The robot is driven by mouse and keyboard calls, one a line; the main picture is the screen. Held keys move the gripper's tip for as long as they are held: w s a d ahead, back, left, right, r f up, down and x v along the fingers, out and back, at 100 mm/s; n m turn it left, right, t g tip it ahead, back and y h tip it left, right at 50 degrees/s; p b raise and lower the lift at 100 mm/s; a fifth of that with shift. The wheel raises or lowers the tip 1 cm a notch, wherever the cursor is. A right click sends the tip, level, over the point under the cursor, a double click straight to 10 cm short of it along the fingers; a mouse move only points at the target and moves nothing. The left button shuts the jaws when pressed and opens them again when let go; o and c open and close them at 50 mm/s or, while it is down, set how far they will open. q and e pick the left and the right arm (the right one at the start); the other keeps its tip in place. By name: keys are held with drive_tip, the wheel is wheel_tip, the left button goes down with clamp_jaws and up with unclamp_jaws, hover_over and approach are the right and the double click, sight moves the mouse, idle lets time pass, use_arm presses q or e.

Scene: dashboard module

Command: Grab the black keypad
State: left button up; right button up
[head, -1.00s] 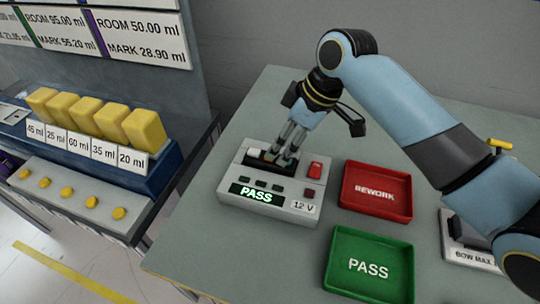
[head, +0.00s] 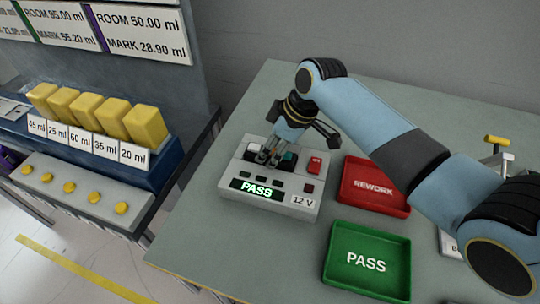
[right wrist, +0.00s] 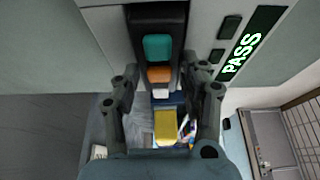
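The black keypad (right wrist: 158,20) sits in the top recess of the grey tester (head: 272,203). It has teal, orange and white buttons; the teal one shows in the head view, right of my fingers. My right gripper (head: 266,160) points down over the keypad and hides its middle. In the right wrist view my right gripper (right wrist: 160,78) has its fingers apart, one on each side of the keypad's near end. Contact with the keypad cannot be told. My left gripper is not in view.
The tester display reads PASS. A red REWORK tray (head: 374,188) and a green PASS tray (head: 367,263) lie to the right. Yellow blocks (head: 100,115) stand on a rack at the left. Free table surface lies behind the tester.

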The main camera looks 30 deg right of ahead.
drive_tip(key=c, duration=0.7)
drive_tip(key=shift+c, duration=0.2)
